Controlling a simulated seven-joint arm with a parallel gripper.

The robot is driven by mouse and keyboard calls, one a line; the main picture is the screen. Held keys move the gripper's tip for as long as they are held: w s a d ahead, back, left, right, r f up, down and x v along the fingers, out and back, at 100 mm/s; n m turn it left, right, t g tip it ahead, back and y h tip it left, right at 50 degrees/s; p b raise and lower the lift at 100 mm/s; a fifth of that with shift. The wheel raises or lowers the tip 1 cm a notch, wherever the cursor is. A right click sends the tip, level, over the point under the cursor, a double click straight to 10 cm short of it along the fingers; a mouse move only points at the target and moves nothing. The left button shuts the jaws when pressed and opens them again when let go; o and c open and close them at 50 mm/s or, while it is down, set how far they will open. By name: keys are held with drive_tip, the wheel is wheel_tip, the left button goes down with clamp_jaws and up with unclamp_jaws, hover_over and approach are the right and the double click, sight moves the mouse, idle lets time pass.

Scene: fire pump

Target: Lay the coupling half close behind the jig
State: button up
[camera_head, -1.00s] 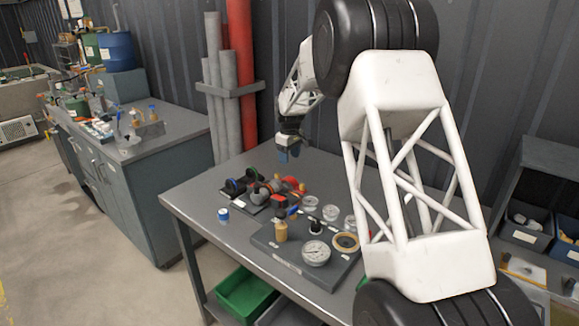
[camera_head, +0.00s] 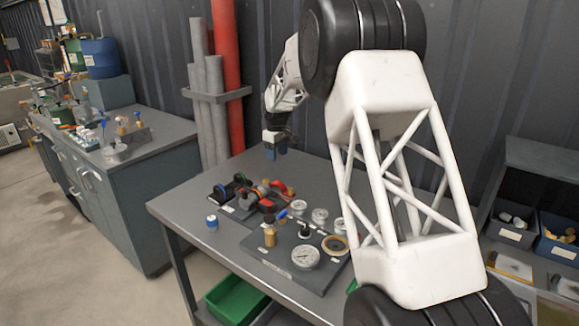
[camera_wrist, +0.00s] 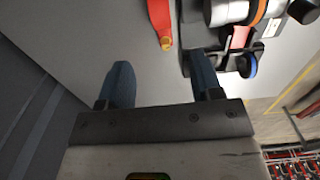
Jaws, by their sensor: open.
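My gripper (camera_head: 276,151) hangs above the rear part of the bench, beyond the cluster of fittings. Its two blue fingers stand apart in the wrist view (camera_wrist: 162,80), with nothing between them. A dark jig-like assembly (camera_head: 230,190) with black round parts, one ringed in blue, sits on the bench. A grey cylindrical fitting with an orange band (camera_wrist: 234,10), possibly the coupling half, is at the top right of the wrist view, beside the black and blue round parts. I cannot tell for certain which piece is the coupling half. A red lever with a yellowish tip (camera_wrist: 161,20) lies near the fingers.
A dark board (camera_head: 318,276) carries a gauge (camera_head: 305,257), a brass fitting (camera_head: 270,233) and clear round parts. A small blue-and-white can (camera_head: 212,222) stands near the left edge. Bare bench lies below the gripper, before the wall. Upright pipes (camera_head: 205,100) stand behind.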

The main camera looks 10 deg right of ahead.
drive_tip(key=s+d+r+m, duration=0.2)
drive_tip(key=s+r, duration=0.3)
drive_tip(key=s, duration=0.5)
drive_tip(key=s+d+r+m+t, duration=0.1)
drive_tip(key=s+r, duration=0.4)
drive_tip(key=s, duration=0.6)
drive_tip(key=s+d+r+m, duration=0.2)
drive_tip(key=s+r, duration=0.3)
drive_tip(key=s, duration=0.5)
drive_tip(key=s+d+f+m, duration=0.1)
drive_tip(key=s+f+m, duration=0.1)
drive_tip(key=s, duration=1.4)
drive_tip(key=s+f+m+t, duration=0.1)
drive_tip(key=s+f, duration=0.3)
drive_tip(key=s, duration=1.3)
drive_tip(key=shift+s+d+m+t, duration=0.3)
drive_tip(key=shift+d+m, duration=0.1)
drive_tip(key=shift+m, duration=0.2)
